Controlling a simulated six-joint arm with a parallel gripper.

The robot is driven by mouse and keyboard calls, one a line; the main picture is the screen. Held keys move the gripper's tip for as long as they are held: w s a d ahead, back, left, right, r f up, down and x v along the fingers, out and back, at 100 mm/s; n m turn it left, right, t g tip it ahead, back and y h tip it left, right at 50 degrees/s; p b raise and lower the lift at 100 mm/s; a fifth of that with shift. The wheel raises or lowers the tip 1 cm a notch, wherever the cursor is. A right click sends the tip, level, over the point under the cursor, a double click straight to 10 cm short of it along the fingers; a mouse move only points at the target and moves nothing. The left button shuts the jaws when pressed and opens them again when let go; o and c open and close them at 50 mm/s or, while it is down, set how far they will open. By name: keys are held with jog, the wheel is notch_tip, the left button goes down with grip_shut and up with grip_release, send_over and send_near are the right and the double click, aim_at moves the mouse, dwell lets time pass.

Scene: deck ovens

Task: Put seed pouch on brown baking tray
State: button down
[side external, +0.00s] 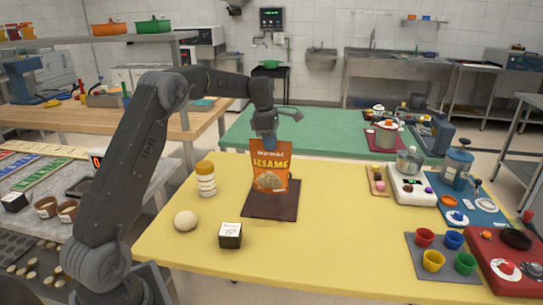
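The seed pouch (270,173) is orange with "SESAME" printed on it. It is upright over the dark brown baking tray (285,209), its lower edge within the tray's outline. I cannot tell if its bottom rests on the tray or hangs just above it. My gripper (267,142) points down at the pouch's top edge, which overlaps the fingertips. Whether the fingers are closed on the pouch cannot be made out.
On the yellow table (330,250), a striped jar (206,180), a pale round ball (186,220) and a black-and-white box (230,236) stand left of the tray. A white scale (412,190) and coloured cups (424,237) stand right. The table's front middle is clear.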

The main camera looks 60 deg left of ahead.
aim_at(271, 155)
jog(key=shift+w+d+f, duration=0.15)
jog(key=shift+w+f, duration=0.05)
jog(key=shift+f, duration=2)
jog(key=c, duration=1.3)
grip_release()
jog(key=shift+c, duration=0.2)
